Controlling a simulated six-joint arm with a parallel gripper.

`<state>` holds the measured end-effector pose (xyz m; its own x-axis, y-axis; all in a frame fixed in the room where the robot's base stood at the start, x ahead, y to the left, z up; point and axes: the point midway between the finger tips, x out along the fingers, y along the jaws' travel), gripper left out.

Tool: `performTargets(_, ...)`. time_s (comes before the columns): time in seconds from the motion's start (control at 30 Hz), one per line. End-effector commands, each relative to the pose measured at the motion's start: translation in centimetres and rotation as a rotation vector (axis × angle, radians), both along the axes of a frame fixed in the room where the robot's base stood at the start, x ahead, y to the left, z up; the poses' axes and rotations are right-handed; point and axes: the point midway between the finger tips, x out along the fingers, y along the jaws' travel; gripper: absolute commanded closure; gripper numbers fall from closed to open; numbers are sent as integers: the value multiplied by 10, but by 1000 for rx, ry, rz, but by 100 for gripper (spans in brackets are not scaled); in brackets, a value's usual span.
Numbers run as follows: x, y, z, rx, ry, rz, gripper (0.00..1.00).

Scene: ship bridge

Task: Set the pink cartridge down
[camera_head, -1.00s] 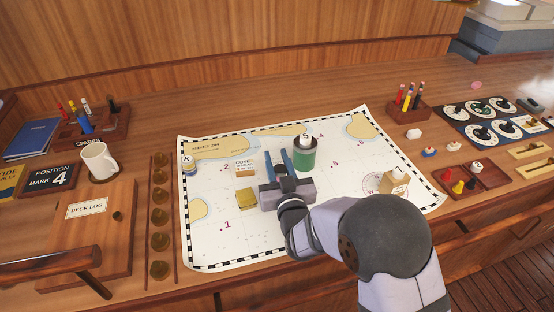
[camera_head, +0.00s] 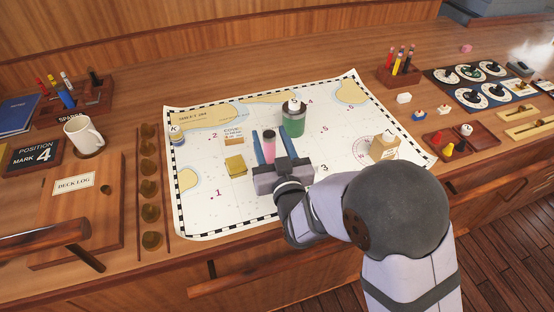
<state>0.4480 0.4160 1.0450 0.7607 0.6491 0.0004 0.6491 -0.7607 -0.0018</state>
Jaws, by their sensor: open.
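The pink cartridge (camera_head: 269,143) stands on the chart (camera_head: 215,215), between the two blue fingers of my gripper (camera_head: 270,142). My gripper is open, with a finger on each side of the cartridge. Whether either finger touches it is too small to tell. The gripper's grey body hides the cartridge's lower part. A green cylinder with a white top (camera_head: 293,120) stands just behind and to the right of the fingers.
A yellow block (camera_head: 236,166) and a small labelled card block (camera_head: 233,136) sit left of my gripper. A tan labelled block (camera_head: 384,148) stands at the chart's right. A white mug (camera_head: 83,134) is at far left. The chart's lower left is clear.

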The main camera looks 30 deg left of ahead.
Motion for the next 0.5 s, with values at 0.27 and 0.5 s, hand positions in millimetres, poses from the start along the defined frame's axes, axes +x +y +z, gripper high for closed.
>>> performTargets(0.27,-34,-29,-2,1,1,1,55)
performTargets(0.5,-50,-42,0,1,1,1,55)
